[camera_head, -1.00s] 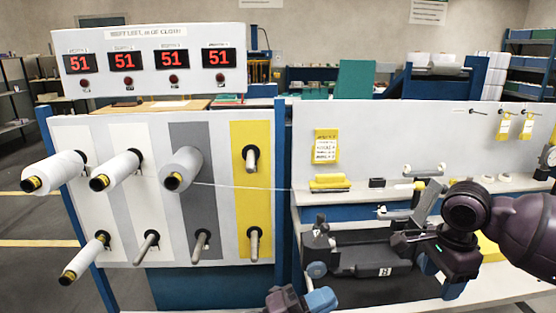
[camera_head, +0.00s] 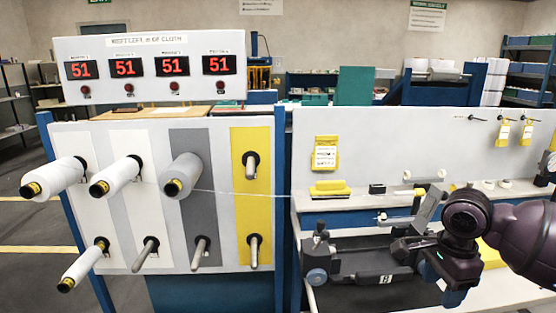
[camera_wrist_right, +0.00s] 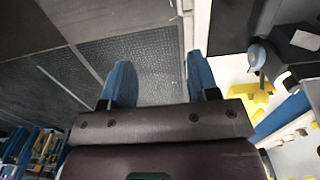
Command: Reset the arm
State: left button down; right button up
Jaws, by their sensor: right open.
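My right arm comes in from the right in the head view, in front of the work table. My right gripper (camera_head: 452,290) hangs low beside the dark machine, pointing down, with a blue finger showing. In the right wrist view, the right gripper (camera_wrist_right: 160,78) has its two blue fingers spread apart with nothing between them. Grey floor shows beyond them. My left gripper is in neither view.
The loom panel (camera_head: 110,225) on the left carries white spools and bare pegs; a thread runs right from one spool (camera_head: 182,172). A dark machine (camera_head: 370,265) stands on the table (camera_head: 510,294). A yellow block (camera_head: 329,188) lies on the shelf. Counters above read 51.

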jog(key=s+a+f+n+t+y, duration=0.25)
jog(key=a+f+n, duration=0.25)
jog(key=f, duration=0.5)
jog(key=s+a+f+n+t+y, duration=0.25)
jog(key=a+f+n, duration=0.25)
jog(key=f, duration=0.4)
jog(key=s+d+f+n+t+h, duration=0.2)
jog(key=s+d+f+n+t, duration=0.1)
jog(key=s, duration=0.5)
jog(key=s+d+f+n+t+h, duration=0.3)
jog(key=s+f+n, duration=0.2)
jog(key=s, duration=0.3)
jog(key=shift+d+f, duration=0.15)
jog(key=shift+f, duration=0.6)
jog(key=shift+w, duration=0.1)
jog(key=shift+c, duration=1.2)
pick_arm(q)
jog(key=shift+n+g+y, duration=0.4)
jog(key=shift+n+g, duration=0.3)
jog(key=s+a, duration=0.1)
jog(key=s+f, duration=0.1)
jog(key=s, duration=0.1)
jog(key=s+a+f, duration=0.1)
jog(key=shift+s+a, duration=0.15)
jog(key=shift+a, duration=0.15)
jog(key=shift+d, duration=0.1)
pick_arm(e)
jog(key=shift+d, duration=0.1)
